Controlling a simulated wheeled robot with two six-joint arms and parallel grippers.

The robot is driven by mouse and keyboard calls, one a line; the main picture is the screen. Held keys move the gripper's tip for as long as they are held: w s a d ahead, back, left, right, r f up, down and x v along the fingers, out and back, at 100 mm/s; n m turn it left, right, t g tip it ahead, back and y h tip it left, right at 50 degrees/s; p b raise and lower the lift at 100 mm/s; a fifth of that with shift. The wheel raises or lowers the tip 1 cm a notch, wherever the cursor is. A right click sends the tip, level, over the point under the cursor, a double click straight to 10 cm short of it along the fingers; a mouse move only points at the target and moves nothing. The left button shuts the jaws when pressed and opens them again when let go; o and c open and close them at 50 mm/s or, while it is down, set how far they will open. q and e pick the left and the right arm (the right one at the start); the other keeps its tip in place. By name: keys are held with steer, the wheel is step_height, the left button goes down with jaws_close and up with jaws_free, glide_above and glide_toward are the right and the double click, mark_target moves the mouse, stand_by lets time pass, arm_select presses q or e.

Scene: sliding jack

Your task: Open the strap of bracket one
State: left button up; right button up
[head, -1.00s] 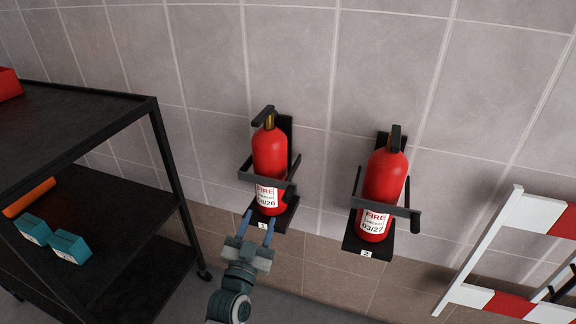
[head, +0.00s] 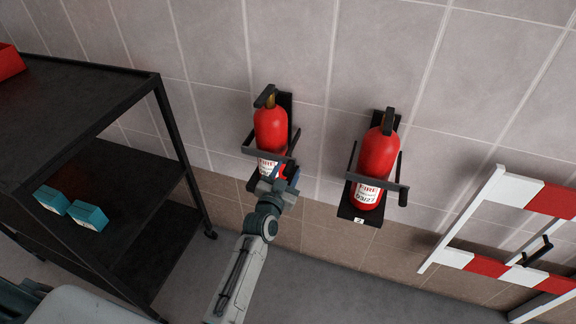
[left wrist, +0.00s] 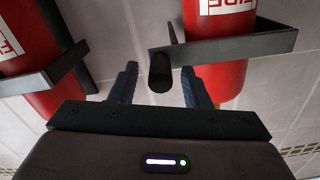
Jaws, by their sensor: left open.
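Bracket one (head: 288,106) is the left of two black wall brackets in the head view and holds a red fire extinguisher (head: 270,125). Its black strap (head: 254,152) crosses the extinguisher's front and is closed. In the left wrist view the strap (left wrist: 250,46) ends in a dark round handle (left wrist: 160,72). My left gripper (head: 285,178) is open at the strap's right end. In the left wrist view the handle appears between its two blue fingers (left wrist: 160,84); contact cannot be told. The gripper hides the bracket's number plate. My right gripper is out of view.
A second bracket with a red extinguisher (head: 376,155) and closed strap (head: 365,180) hangs to the right. A black shelf cart (head: 140,190) with teal boxes (head: 88,214) stands left. A red-and-white barrier (head: 490,265) stands right. Floor between them is clear.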

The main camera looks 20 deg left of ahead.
arm_select(q)
steer(key=shift+w, duration=0.7)
jaws_close()
